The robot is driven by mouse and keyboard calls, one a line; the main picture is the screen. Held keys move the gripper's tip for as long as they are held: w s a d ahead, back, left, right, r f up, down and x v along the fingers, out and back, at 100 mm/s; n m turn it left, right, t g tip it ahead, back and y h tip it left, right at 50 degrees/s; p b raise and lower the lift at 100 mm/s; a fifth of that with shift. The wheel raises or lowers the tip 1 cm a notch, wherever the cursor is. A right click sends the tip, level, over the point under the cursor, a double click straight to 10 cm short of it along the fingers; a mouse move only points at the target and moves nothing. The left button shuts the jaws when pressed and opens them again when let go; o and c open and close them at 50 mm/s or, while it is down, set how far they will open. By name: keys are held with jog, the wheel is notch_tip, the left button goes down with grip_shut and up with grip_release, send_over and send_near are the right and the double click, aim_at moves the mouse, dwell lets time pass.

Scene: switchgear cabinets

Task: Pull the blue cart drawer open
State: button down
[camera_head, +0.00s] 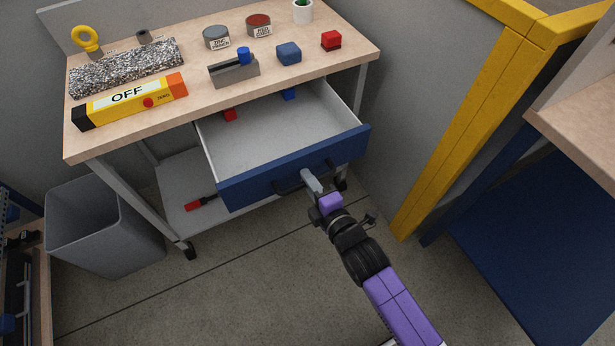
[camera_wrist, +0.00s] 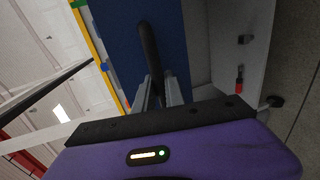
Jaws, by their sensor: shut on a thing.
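The blue cart drawer (camera_head: 250,176) stands well out from under the wooden top of the cart, with its pale inside showing. A red block (camera_head: 230,114) and a blue block (camera_head: 289,94) lie inside it near the back. A dark bar handle (camera_head: 290,185) is on the blue front. My gripper (camera_head: 311,182) is at the right part of this handle. In the wrist view the two fingers (camera_wrist: 160,92) are closed around the dark handle (camera_wrist: 149,50), against the blue drawer front (camera_wrist: 115,35). The exact finger contact is partly hidden.
The cart top (camera_head: 190,108) carries a yellow OFF device (camera_head: 120,104), cans, blocks and a speckled bar. A grey bin (camera_head: 100,228) stands left of the cart. A yellow frame (camera_head: 466,110) rises at the right. Floor in front of the cart is clear.

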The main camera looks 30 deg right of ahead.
jog(key=c, duration=1.4)
grip_release()
jog(key=shift+c, duration=0.2)
jog(key=v, duration=0.7)
jog(key=shift+s, duration=0.4)
